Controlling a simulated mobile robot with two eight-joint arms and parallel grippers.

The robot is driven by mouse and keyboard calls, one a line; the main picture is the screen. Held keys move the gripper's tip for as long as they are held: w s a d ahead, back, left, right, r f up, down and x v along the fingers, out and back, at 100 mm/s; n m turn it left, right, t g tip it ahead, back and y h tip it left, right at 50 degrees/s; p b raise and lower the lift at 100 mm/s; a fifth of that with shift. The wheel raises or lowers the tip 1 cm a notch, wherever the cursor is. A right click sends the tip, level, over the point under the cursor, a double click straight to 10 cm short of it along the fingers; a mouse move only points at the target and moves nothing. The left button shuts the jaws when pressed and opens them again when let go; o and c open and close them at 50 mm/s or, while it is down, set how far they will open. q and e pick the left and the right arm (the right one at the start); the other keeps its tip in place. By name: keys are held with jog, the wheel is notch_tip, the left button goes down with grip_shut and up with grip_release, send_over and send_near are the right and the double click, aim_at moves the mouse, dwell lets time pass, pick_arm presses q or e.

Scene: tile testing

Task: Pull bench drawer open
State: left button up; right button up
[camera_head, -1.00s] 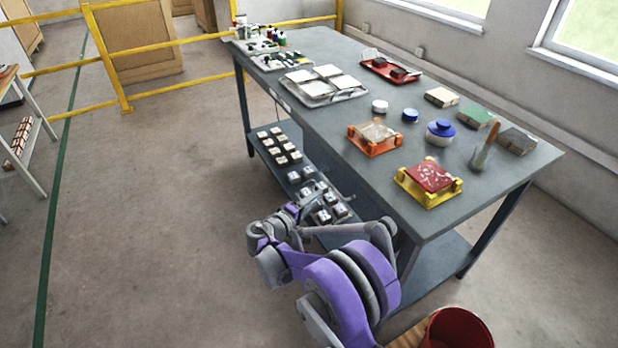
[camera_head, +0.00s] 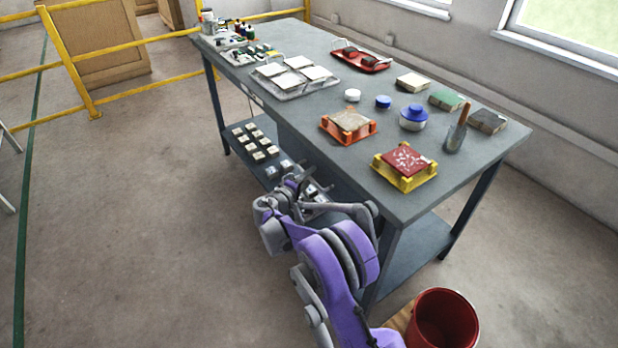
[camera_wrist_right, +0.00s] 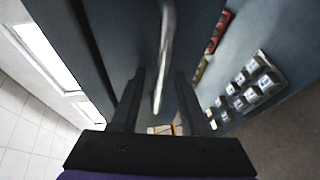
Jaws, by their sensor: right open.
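The grey bench (camera_head: 300,90) stands across the middle of the head view. My right gripper (camera_head: 303,186) is low beside its long near side, below the top. In the right wrist view, a dark blue-grey bench front (camera_wrist_right: 110,40) fills the upper middle, with a pale metal bar handle (camera_wrist_right: 166,45) on it. My right gripper (camera_wrist_right: 160,82) is open, its two dark fingers on either side of the handle's lower end. I cannot tell whether they touch it. My arm hides much of the drawer area in the head view. My left gripper is not in view.
A lower shelf (camera_head: 428,238) with several small pale blocks (camera_head: 255,142) runs under the bench. A red bucket (camera_head: 443,318) stands on the floor near my right arm. Tiles, stands and jars sit on the top.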

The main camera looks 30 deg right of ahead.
grip_shut()
dwell(1.4)
